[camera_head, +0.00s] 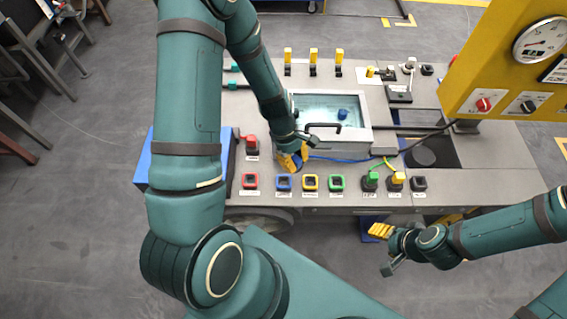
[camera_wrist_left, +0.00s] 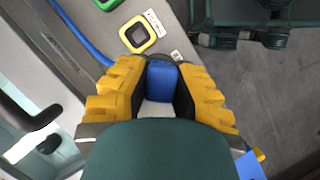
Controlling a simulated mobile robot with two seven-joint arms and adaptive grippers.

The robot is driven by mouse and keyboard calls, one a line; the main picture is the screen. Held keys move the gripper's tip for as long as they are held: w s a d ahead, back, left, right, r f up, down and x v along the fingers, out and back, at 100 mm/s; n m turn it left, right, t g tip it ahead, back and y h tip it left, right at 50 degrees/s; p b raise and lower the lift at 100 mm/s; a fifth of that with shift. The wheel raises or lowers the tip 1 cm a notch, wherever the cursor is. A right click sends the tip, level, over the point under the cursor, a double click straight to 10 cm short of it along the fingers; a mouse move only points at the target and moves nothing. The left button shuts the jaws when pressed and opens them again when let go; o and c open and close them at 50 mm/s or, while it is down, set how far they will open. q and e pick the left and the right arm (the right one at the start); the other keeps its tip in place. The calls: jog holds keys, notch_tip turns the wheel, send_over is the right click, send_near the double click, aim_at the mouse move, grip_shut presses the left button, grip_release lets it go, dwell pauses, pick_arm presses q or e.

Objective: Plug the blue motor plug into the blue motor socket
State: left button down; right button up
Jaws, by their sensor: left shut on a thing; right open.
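My left gripper (camera_head: 292,161) is shut on the blue motor plug (camera_wrist_left: 160,82), which shows between its yellow fingers in the left wrist view. In the head view the fingers mostly hide the plug. The blue motor socket (camera_head: 283,183), a square blue frame with a dark opening, is in the front row of the chassis. The gripper is just behind it and slightly right in the picture; the gap in height cannot be told. In the wrist view the blue socket is not visible. My right gripper (camera_head: 386,249) is open and empty in front of the chassis.
Red (camera_head: 250,181), yellow (camera_head: 310,183) and green (camera_head: 337,184) sockets flank the blue one. A glass-lidded box (camera_head: 366,141) with a black handle stands behind. A blue cable (camera_head: 345,160) runs right from the gripper. A yellow gauge panel (camera_head: 500,60) overhangs the right side.

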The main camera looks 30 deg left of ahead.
aim_at(288, 183)
pick_arm(q)
jog(key=a+n, duration=0.1)
jog(key=s+a+f+n+t, duration=0.1)
jog(key=n, duration=0.1)
jog(key=f+n+t, duration=0.1)
jog(key=shift+s+a+f+n, duration=0.1)
jog(key=shift+s+a+n, duration=0.3)
notch_tip(288, 183, down, 3)
jog(key=b, duration=0.2)
jog(key=shift+b, duration=0.4)
jog(key=shift+f+b, duration=0.6)
jog(key=shift+f, duration=0.2)
jog(key=shift+f+b, duration=1.2)
jog(key=shift+f, duration=0.1)
jog(key=c, duration=0.9)
grip_release()
jog(key=v, duration=1.2)
